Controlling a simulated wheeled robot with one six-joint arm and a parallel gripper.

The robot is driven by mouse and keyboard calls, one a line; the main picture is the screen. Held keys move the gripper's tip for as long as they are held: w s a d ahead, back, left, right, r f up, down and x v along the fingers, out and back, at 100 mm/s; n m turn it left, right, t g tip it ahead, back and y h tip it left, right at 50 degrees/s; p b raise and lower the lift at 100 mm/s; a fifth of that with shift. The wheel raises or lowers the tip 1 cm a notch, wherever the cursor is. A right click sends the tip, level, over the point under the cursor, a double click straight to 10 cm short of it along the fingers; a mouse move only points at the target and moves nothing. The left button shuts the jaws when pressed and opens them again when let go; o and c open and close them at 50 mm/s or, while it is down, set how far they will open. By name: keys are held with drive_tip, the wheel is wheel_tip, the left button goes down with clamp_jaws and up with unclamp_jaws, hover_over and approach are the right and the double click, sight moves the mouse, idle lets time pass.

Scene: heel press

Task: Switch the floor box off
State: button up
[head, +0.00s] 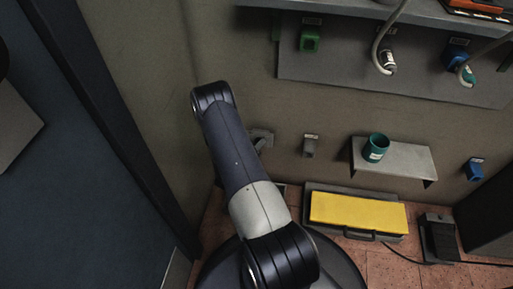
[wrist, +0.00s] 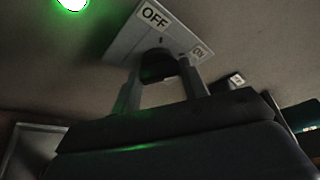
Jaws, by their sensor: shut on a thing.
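A dark handle (wrist: 158,66) stands out from the plate. My gripper (wrist: 160,75) is shut on this handle, one finger on each side. Which label the handle is turned to, I cannot tell. A green lamp (wrist: 73,3) glows on the wall at the upper left. In the head view, my arm hides most of my gripper and the switch.
In the head view, a small shelf (head: 408,158) with a teal cup (head: 375,147) juts from the wall. A yellow-lidded case (head: 358,212) and a dark pedal (head: 438,238) are on the tiled floor. A dark blue panel (head: 75,150) stands at the left.

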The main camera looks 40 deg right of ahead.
drive_tip(key=shift+f+n+t+h+b, duration=0.15)
drive_tip(key=shift+n+t+h+b, duration=0.4)
drive_tip(key=shift+n+b, duration=1.15)
drive_tip(key=shift+f+n+t+h+b, duration=0.15)
drive_tip(key=shift+n+h+b, duration=0.75)
drive_tip(key=shift+n, duration=1.6)
drive_tip(key=shift+f+n+t+h+b, duration=0.25)
drive_tip(key=shift+n+h+b, duration=0.75)
drive_tip(key=shift+n, duration=1.1)
drive_tip(key=shift+r+y+b, duration=0.1)
drive_tip(key=shift+y+b, duration=0.15)
drive_tip(key=shift+b, duration=0.05)
drive_tip(key=o, duration=1)
drive_tip(key=p+v, duration=0.2)
drive_tip(key=v, duration=0.9)
drive_tip(key=shift+d+p, duration=0.1)
drive_tip(key=shift+p, duration=0.2)
